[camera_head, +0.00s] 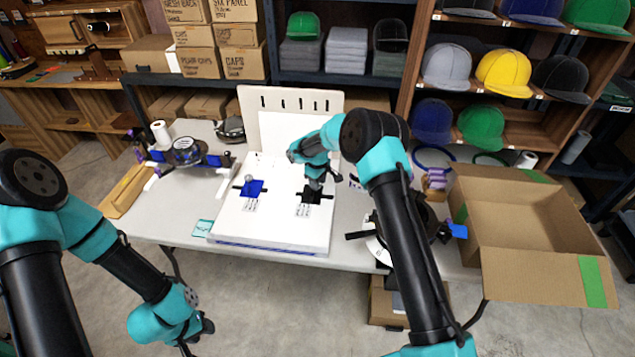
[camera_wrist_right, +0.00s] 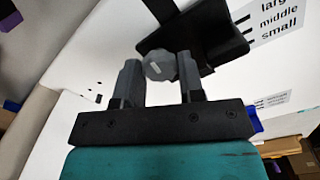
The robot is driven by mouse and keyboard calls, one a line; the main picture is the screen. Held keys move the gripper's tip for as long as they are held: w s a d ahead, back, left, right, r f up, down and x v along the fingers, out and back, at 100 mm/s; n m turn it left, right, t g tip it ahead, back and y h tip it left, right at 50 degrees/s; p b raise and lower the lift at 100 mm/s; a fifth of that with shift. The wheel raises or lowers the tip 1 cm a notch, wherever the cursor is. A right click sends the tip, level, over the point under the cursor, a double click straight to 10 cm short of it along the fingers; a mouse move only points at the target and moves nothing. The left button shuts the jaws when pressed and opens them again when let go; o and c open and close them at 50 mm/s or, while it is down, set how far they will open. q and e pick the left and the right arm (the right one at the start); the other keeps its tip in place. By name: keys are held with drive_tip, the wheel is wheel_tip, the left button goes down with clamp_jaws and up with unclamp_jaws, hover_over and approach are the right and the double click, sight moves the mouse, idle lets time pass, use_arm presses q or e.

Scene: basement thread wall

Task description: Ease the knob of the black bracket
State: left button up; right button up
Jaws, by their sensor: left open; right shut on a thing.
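The black bracket (camera_head: 317,197) sits on the white board (camera_head: 280,225), right of the blue bracket (camera_head: 252,187). In the right wrist view the bracket (camera_wrist_right: 208,32) is a dark block with a grey faceted knob (camera_wrist_right: 158,66) at its near side. My right gripper (camera_head: 313,184) is at the black bracket, with its fingers on either side of the knob; it is shut on the knob. In the head view the arm and gripper hide the knob. My left gripper (camera_head: 196,334) is open and empty, low in front of the table and away from the board.
Printed size labels, "large, middle, small" (camera_wrist_right: 278,18), lie beside the bracket. An open cardboard box (camera_head: 535,220) stands at the right. A dark round device (camera_head: 405,230) is partly behind my right arm. A white upright panel (camera_head: 290,105) closes the board's back.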

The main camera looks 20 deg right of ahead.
drive_tip(key=shift+n, duration=0.5)
drive_tip(key=o, duration=0.9)
drive_tip(key=shift+o, duration=0.2)
wheel_tip(320, 180, up, 17)
drive_tip(key=shift+r, duration=0.2)
idle(0.3)
